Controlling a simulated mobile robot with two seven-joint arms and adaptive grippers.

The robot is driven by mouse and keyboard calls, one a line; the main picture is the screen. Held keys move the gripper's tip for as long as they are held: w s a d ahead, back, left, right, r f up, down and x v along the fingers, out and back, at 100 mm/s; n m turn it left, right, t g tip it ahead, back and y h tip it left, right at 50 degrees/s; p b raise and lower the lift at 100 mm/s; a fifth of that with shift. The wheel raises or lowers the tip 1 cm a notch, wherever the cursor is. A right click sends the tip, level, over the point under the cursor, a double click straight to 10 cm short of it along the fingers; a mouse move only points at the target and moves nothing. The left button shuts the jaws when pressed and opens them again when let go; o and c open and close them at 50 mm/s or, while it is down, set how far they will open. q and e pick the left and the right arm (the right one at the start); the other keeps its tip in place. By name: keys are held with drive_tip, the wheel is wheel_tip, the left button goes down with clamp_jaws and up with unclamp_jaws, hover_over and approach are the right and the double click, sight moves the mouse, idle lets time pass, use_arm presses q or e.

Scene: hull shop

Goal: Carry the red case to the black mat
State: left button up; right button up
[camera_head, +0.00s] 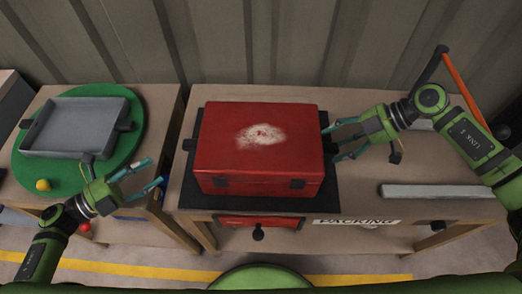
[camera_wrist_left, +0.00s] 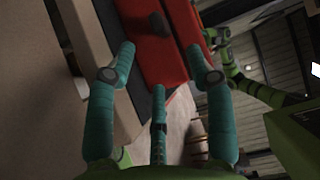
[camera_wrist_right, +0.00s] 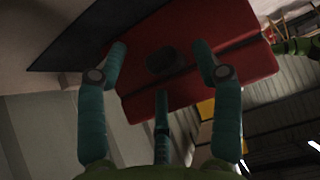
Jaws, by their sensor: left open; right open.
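The red case (camera_head: 225,165) sits flat and closed on the black mat (camera_head: 310,203) on the right-hand table, with a pale worn patch on its lid. My right gripper (camera_head: 333,143) is open at the case's right side, its fingers close to a dark handle there; I cannot tell whether they touch. The case's side and handle also show in the right wrist view (camera_wrist_right: 195,50). My left gripper (camera_head: 151,174) is open and empty, apart from the case on its left, over the gap between the tables. The case shows ahead in the left wrist view (camera_wrist_left: 160,62).
A grey tray (camera_head: 77,155) stands on a round green mat (camera_head: 60,183) on the left table, near a yellow ball (camera_head: 43,185). A grey bar (camera_head: 440,191) lies on the right table. A red drawer (camera_head: 262,221) is below the front edge. A corrugated wall stands behind.

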drive_tip(key=shift+d+r, duration=0.1)
use_arm(q)
drive_tip(key=shift+s+a, duration=0.35)
drive_tip(key=shift+a, duration=0.15)
use_arm(e)
drive_tip(key=v, duration=1.1)
drive_tip(key=shift+d+r, duration=0.25)
use_arm(q)
drive_tip(key=shift+s+f, duration=0.1)
